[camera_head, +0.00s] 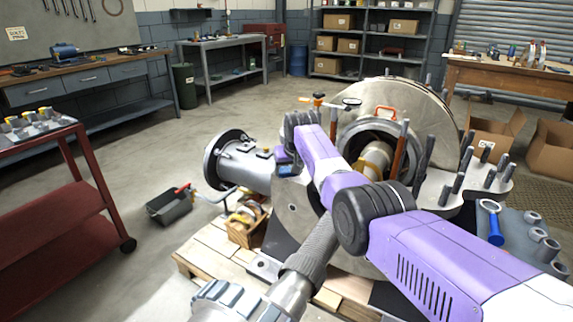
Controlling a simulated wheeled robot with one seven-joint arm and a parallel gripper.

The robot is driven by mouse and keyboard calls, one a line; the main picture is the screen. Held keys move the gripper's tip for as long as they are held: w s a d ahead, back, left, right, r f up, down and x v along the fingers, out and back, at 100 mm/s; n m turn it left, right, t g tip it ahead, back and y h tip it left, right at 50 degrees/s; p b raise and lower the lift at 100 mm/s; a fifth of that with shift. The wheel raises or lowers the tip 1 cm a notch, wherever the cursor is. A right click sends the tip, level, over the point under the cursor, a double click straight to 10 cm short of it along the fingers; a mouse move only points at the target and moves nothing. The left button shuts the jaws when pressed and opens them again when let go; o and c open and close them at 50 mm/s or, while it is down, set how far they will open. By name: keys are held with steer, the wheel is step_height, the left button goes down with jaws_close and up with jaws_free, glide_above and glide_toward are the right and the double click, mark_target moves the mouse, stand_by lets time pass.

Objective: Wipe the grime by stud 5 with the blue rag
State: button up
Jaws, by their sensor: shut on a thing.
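The split casing (300,208) stands on a wooden pallet, with its round bore and a shaft open at the middle. Several grey upright studs (489,178) rise from its flange at the right. No stud numbers are legible, so I cannot tell which is stud 5. I cannot make out the grime. My purple arm reaches across the casing, and my gripper (284,160) is low at its left side, partly hidden by my wrist. It is shut on a small blue patch (287,171), which looks like the blue rag. I cannot tell whether the rag touches the casing.
A wooden crate (240,235) and a dark bin (168,207) stand left of the casing. A red cart (60,205) is at the far left. A blue-handled tool (494,228) and grey rings lie at the right.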

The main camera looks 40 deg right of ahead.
mark_target(296, 180)
steer(key=shift+s+d+r+p, duration=0.1)
steer(key=shift+s+d+p, duration=0.15)
steer(key=shift+s+p, duration=0.65)
steer(key=shift+s+d+r+p, duration=0.1)
steer(key=shift+s+d+p, duration=0.15)
steer(key=shift+p, duration=1.2)
steer(key=shift+s+f+p, duration=0.1)
steer(key=shift+s+p, duration=0.2)
steer(key=shift+p, duration=0.1)
step_height(296, 180, up, 6)
steer(key=p, duration=0.5)
steer(key=shift+r+p, duration=1.25)
steer(key=shift+r, duration=0.25)
